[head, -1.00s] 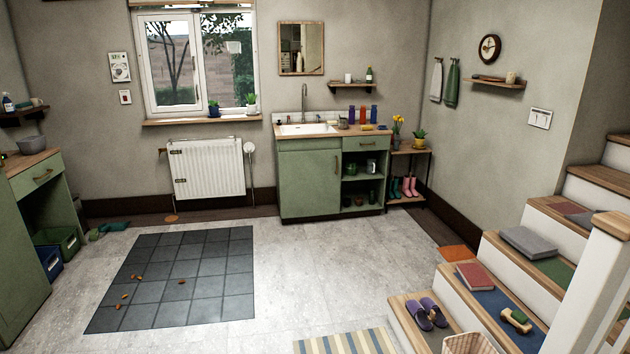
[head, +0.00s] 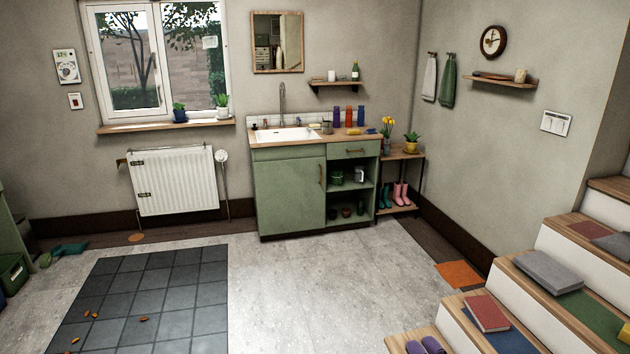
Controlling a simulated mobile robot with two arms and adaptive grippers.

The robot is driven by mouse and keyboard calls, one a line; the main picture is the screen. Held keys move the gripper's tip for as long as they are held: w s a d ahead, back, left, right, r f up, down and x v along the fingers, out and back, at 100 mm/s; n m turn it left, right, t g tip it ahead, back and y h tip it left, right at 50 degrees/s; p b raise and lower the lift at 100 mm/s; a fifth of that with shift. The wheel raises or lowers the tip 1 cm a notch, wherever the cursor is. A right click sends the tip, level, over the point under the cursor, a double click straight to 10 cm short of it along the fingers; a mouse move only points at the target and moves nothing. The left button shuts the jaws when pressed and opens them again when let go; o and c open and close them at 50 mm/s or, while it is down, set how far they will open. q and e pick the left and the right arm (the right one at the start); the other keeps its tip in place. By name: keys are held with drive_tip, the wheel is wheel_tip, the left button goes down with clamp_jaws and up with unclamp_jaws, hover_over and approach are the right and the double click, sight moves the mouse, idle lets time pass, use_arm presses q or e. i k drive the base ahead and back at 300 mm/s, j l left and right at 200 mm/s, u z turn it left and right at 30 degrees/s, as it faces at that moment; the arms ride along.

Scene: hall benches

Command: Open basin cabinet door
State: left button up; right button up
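The green basin cabinet (head: 262,215) stands against the back wall under the mirror, with a white basin (head: 288,134) set in its wooden top. Its door (head: 290,194) fills the left part of the front and is shut. The door handle (head: 320,174) is a small upright bar near the door's right edge. To the right of the door are open shelves with pots and a mug, under a drawer (head: 353,149) with a horizontal handle. Neither of my grippers is in view.
Pale floor (head: 300,290) in front of the cabinet is clear. Dark tiles (head: 145,300) with scattered leaves lie at left. Stairs (head: 540,290) bearing books and purple slippers rise at right. A radiator (head: 174,181) hangs left of the cabinet; a rack (head: 400,180) with boots stands right.

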sight(290, 194)
drive_tip(key=i+l, duration=0.1)
drive_tip(key=i, duration=4.35)
drive_tip(key=j, duration=0.1)
